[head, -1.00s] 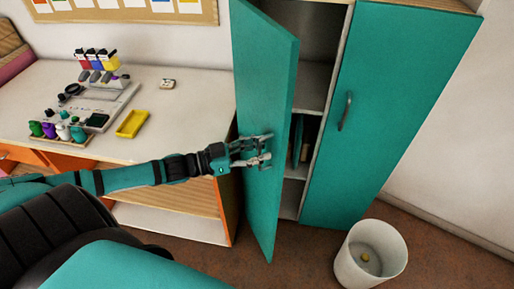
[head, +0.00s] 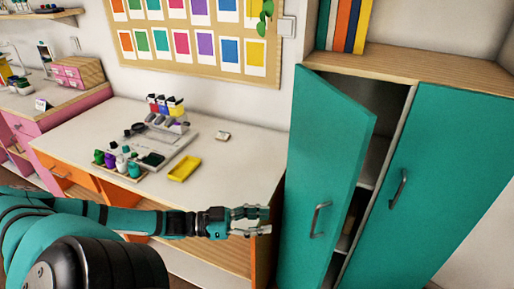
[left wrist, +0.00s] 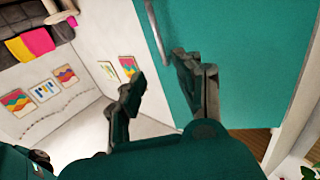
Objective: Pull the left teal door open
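The left teal door (head: 322,150) of the cabinet stands partly open, its free edge swung out and a dark gap beside it. Its grey bar handle (head: 319,220) is near the free edge; part of it shows in the left wrist view (left wrist: 157,30). My left gripper (head: 266,221) is left of the handle and apart from it. In the left wrist view its fingers (left wrist: 158,70) are spread with nothing between them, the teal door face behind the right finger. My right gripper is not in view.
The right teal door (head: 450,170) is shut. A desk (head: 240,160) with a yellow tray (head: 184,168) and paint bottles is left of the cabinet. Books (head: 345,25) stand on the cabinet top (head: 440,68). Shelves show inside the gap.

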